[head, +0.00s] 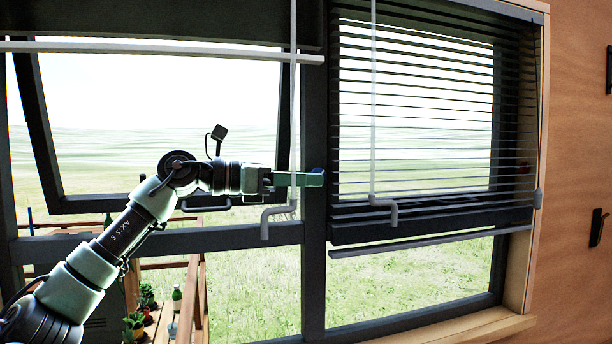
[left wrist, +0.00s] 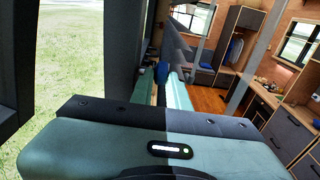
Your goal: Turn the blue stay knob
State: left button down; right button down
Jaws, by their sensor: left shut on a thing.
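The blue stay knob (head: 318,171) shows as a small dark blue bit at the tips of my left gripper (head: 321,180), against the dark upright post between the two windows. The gripper's green fingers hide most of it. In the left wrist view the blue knob (left wrist: 162,71) sits between the far ends of the two fingers of my left gripper (left wrist: 161,80). The fingers are shut on it. My left arm reaches in from the lower left, with the fingers pointing right. My right gripper is in neither view.
The left window sash (head: 45,130) is tilted open behind my arm. A white blind crank (head: 293,190) hangs close by the fingers. Slatted blinds (head: 415,120) cover the right window, with a second crank (head: 373,150). A kitchen counter (left wrist: 265,100) shows in the wrist view.

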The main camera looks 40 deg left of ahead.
pick_arm(q)
notch_tip(320, 180, up, 2)
jog(key=g+y+p, duration=0.1)
jog(key=g+p, duration=0.2)
jog(key=p, duration=0.5)
jog(key=shift+g+y+p, duration=0.35)
jog(key=shift+g+y, duration=0.05)
jog(key=shift+f+g+y+p, duration=0.1)
jog(key=shift+g+y+p, duration=0.2)
jog(key=shift+g+p, duration=0.2)
jog(key=shift+g, duration=0.3)
jog(key=c, duration=1.6)
grip_release()
jog(key=shift+c, duration=0.2)
